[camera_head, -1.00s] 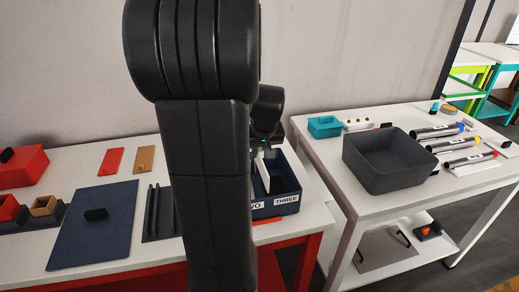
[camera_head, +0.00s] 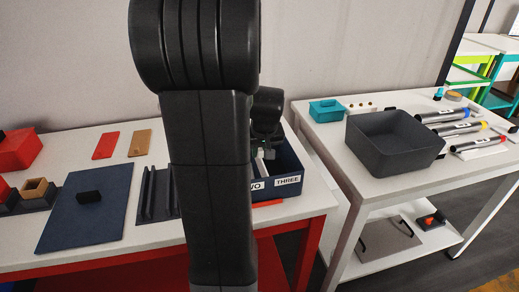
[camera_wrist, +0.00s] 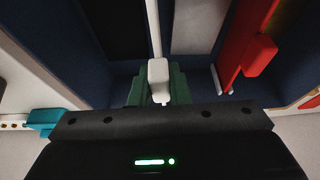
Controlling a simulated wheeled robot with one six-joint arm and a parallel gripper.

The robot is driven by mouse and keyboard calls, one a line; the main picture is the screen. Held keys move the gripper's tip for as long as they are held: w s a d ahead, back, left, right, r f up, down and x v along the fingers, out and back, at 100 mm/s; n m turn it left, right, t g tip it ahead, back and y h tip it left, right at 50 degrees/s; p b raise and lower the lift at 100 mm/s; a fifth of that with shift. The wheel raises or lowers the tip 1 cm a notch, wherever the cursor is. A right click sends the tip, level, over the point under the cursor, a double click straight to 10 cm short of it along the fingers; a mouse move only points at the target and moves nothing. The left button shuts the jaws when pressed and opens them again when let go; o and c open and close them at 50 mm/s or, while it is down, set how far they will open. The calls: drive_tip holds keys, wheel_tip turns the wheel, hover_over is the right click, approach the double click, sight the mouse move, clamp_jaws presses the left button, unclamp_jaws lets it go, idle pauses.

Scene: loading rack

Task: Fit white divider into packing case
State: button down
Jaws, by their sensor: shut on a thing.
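The packing case (camera_head: 289,190) is a navy open box at the right end of the near table, with a "THREE" label and a partly hidden label on its front. My gripper (camera_wrist: 159,90) is shut on the white knob of the white divider (camera_wrist: 153,26). In the wrist view the thin divider runs edge-on between the case's dark walls. In the head view my gripper (camera_head: 266,146) is at the case, and my arm hides its left part. Most of the divider is hidden there. I cannot tell whether it is seated in slots.
A red piece (camera_wrist: 246,42) with a knob shows right of the divider in the wrist view. A navy board (camera_head: 88,208) and a dark slotted rack (camera_head: 156,193) lie left of my arm. A grey bin (camera_head: 393,145) and teal box (camera_head: 326,111) stand on the right table.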

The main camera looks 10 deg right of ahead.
drive_tip(key=shift+f, duration=0.1)
drive_tip(key=c, duration=1.3)
unclamp_jaws()
drive_tip(key=v, duration=1.4)
drive_tip(key=shift+w+f, duration=0.15)
drive_tip(key=shift+f, duration=0.05)
drive_tip(key=x, duration=1.4)
drive_tip(key=shift+r+p, duration=0.6)
drive_tip(key=shift+r, duration=0.25)
drive_tip(key=shift+r+p, duration=0.35)
drive_tip(key=shift+r, duration=0.15)
